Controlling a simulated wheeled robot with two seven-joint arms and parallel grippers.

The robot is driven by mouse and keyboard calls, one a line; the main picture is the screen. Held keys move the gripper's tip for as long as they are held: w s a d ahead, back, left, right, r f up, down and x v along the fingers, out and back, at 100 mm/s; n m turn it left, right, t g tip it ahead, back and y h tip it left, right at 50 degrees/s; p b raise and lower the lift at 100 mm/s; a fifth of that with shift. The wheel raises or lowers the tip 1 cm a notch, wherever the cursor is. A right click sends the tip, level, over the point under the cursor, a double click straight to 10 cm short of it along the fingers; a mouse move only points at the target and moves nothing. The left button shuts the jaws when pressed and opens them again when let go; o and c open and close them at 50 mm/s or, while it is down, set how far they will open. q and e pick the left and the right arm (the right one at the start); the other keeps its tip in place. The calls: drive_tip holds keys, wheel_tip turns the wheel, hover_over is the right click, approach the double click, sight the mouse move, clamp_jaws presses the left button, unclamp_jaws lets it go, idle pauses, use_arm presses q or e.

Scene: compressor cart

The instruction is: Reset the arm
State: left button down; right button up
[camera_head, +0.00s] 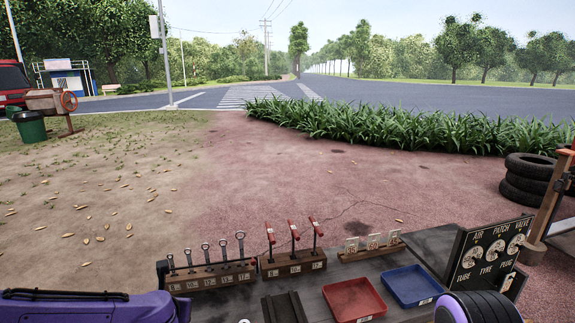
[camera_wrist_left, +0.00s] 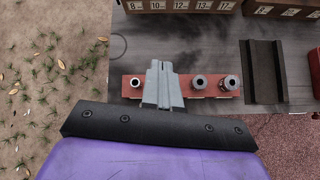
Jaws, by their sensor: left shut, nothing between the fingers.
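My left gripper (camera_wrist_left: 162,72) shows in the left wrist view with its grey fingers together and nothing between them. It is over the workbench top (camera_wrist_left: 205,50), in front of a red strip (camera_wrist_left: 181,87) that carries several round metal fittings. The fingers hide part of that strip. I cannot tell the height of the fingertips above it. In the head view my left arm (camera_head: 85,307) comes in low at the left, and its fingers are out of the picture. A purple part of my right arm (camera_head: 478,308) shows at the bottom right; its gripper is not seen.
The bench holds a rack of wrenches (camera_head: 210,277), a rack of red-handled tools (camera_head: 293,263), a red tray (camera_head: 353,300), a blue tray (camera_head: 411,285) and a labelled black board (camera_head: 488,257). A dark channel piece (camera_wrist_left: 263,72) lies right of the strip. Tyres (camera_head: 527,178) stand beyond.

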use_arm(q)
drive_tip(key=s+d+f+m+g, duration=0.2)
drive_tip(key=s+f+m, duration=1.1)
drive_tip(key=m, duration=0.5)
drive_tip(key=s+a+f+m+g, duration=0.1)
drive_tip(key=s+a+f+m, duration=0.1)
drive_tip(key=s+f+m, duration=0.2)
drive_tip(key=s+a+f+m+g, duration=0.1)
drive_tip(key=s+f+m, duration=0.2)
drive_tip(key=s, duration=0.7)
drive_tip(key=s+a+f+m+g+y, duration=0.1)
drive_tip(key=s+f+m, duration=0.3)
drive_tip(key=s, duration=0.4)
drive_tip(key=shift+a+f+m+g, duration=0.4)
drive_tip(key=shift+a+m, duration=0.1)
drive_tip(key=shift+a, duration=0.3)
drive_tip(key=shift+r, duration=0.1)
